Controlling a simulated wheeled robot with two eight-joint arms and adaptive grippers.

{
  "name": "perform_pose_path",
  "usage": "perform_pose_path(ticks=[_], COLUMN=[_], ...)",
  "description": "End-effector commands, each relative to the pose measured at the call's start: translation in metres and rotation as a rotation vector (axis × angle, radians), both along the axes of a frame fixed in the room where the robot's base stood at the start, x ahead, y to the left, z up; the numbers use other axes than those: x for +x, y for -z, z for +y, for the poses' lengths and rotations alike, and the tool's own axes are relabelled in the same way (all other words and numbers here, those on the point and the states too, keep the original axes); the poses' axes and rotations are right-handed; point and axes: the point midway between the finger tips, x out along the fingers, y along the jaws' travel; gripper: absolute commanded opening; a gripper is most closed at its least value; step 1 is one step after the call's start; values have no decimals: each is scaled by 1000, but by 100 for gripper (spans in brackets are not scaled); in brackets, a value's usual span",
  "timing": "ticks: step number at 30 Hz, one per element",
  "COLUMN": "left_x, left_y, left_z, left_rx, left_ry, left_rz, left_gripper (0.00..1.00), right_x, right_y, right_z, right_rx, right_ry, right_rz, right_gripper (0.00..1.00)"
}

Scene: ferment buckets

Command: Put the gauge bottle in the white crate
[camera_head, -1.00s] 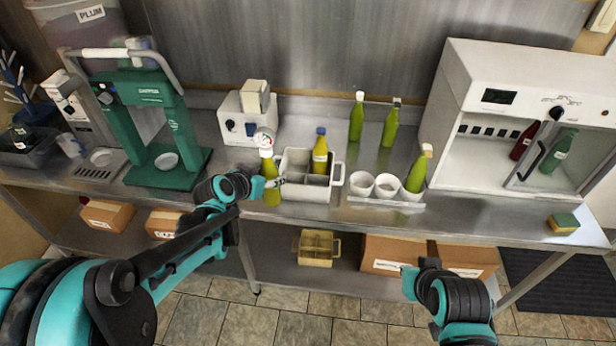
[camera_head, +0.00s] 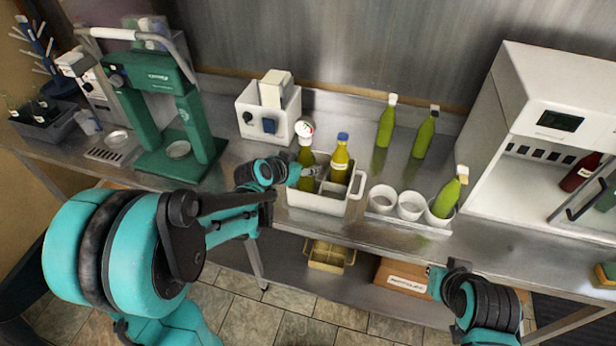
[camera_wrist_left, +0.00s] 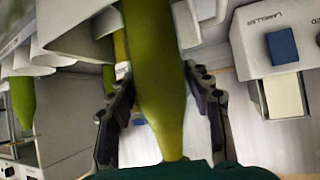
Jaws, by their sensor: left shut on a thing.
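The gauge bottle (camera_head: 306,156) is green with a round white and red gauge on top. It stands upright over or within the left part of the white crate (camera_head: 318,202); I cannot tell if its base touches the floor. My left gripper (camera_head: 296,174) is shut on its body from the left. In the left wrist view, the bottle (camera_wrist_left: 155,75) runs between both fingers (camera_wrist_left: 165,105), with part of the crate (camera_wrist_left: 72,40) beside it. A yellow-green bottle with a blue cap (camera_head: 340,160) stands in the crate's right part. My right gripper (camera_head: 436,282) is low at right, its fingers unclear.
A white labeller (camera_head: 268,112) stands behind the crate, and a green press (camera_head: 160,105) is to the left. White cups (camera_head: 410,206) and a leaning green bottle (camera_head: 447,196) stand right of the crate. Two green bottles (camera_head: 386,124) stand behind. A white cabinet (camera_head: 550,120) is far right.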

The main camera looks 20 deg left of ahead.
Motion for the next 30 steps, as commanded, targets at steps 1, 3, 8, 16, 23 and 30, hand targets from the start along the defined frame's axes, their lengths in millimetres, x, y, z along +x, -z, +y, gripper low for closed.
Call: perform_pose_path(ticks=[1, 3, 8, 16, 23, 30], left_x=[1, 1, 1, 0, 0, 0], left_y=[3, 8, 30, 39, 43, 42], left_z=[0, 0, 0, 0, 0, 0], left_rx=[-1, -1, -1, -1, 0, 0], left_ry=[-1, -1, -1, -1, 0, 0], left_rz=[-2, -1, -1, -1, 0, 0], left_gripper=[0, 0, 0, 0, 55, 70], right_x=[0, 0, 0, 0, 0, 0], right_y=[1, 3, 13, 15, 18, 18], right_z=[0, 0, 0, 0, 0, 0], right_rx=[0, 0, 0, 0, 0, 0], right_ry=[0, 0, 0, 0, 0, 0], right_rz=[0, 0, 0, 0, 0, 0], right_gripper=[0, 0, 0, 0, 0, 0])
